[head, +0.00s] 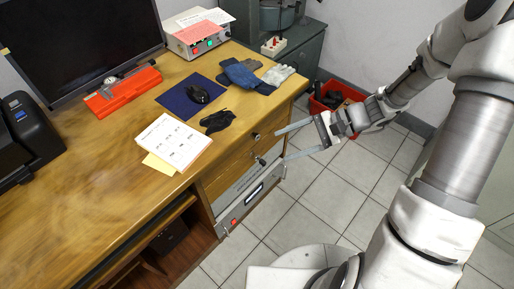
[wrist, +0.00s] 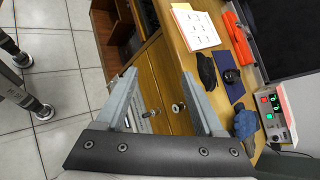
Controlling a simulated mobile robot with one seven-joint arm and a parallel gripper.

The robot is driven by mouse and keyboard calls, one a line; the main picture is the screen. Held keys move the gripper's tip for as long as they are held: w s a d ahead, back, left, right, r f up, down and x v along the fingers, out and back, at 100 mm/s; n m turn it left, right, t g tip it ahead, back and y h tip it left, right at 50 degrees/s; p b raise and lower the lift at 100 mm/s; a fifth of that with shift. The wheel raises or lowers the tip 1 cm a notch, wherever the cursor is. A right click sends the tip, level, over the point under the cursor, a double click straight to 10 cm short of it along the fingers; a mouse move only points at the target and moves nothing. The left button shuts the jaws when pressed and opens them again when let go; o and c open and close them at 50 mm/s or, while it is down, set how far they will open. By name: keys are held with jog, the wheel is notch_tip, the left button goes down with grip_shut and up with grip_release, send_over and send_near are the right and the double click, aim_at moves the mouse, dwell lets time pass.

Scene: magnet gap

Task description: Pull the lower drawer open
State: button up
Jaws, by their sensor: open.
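The desk's upper drawer has a round knob (head: 257,136), and the lower drawer (head: 228,179) has its own knob (head: 261,160) just below. Both drawer fronts look shut, flush with the wooden desk. My gripper (head: 281,146) is open and empty in front of the drawers, its two long fingers pointing at them. In the wrist view the lower knob (wrist: 153,112) and the upper knob (wrist: 178,106) both show between the fingers (wrist: 160,74). The fingers look apart from the knobs; the exact distance is hard to tell.
A grey metal unit (head: 240,207) with a red switch sits below the drawers. The desktop (head: 95,200) holds papers (head: 173,142), a mouse (head: 197,96), gloves (head: 240,74) and a monitor (head: 80,38). A red crate (head: 325,103) stands behind my gripper. Tiled floor (head: 310,200) before the drawers is clear.

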jog(key=w+f+m+t+y+b, duration=0.2)
jog(key=f+m, duration=0.2)
jog(key=f, duration=0.3)
jog(key=w+f+m+t+y+b, duration=0.2)
jog(key=f+m+t, duration=0.1)
jog(key=f, duration=0.5)
jog(key=m+t+h+b, duration=0.1)
jog(key=m+t+b, duration=0.3)
jog(key=m+t, duration=0.4)
send_near(261, 161)
jog(key=m+g, duration=0.1)
jog(key=shift+w+d+b+x, duration=0.1)
jog(key=shift+w+b+x, duration=0.1)
jog(key=shift+x, duration=1.55)
jog(key=shift+w+d+b+x, duration=0.1)
jog(key=shift+b+x, duration=0.05)
jog(key=shift+x, duration=1.55)
jog(key=shift+w+d+b+x, duration=0.1)
jog(key=shift+b+x, duration=0.1)
jog(key=shift+x, duration=1.55)
jog(key=shift+f, duration=0.1)
grip_shut()
jog(key=p+v, duration=0.2)
jog(key=v, duration=0.7)
jog(key=shift+s, duration=0.1)
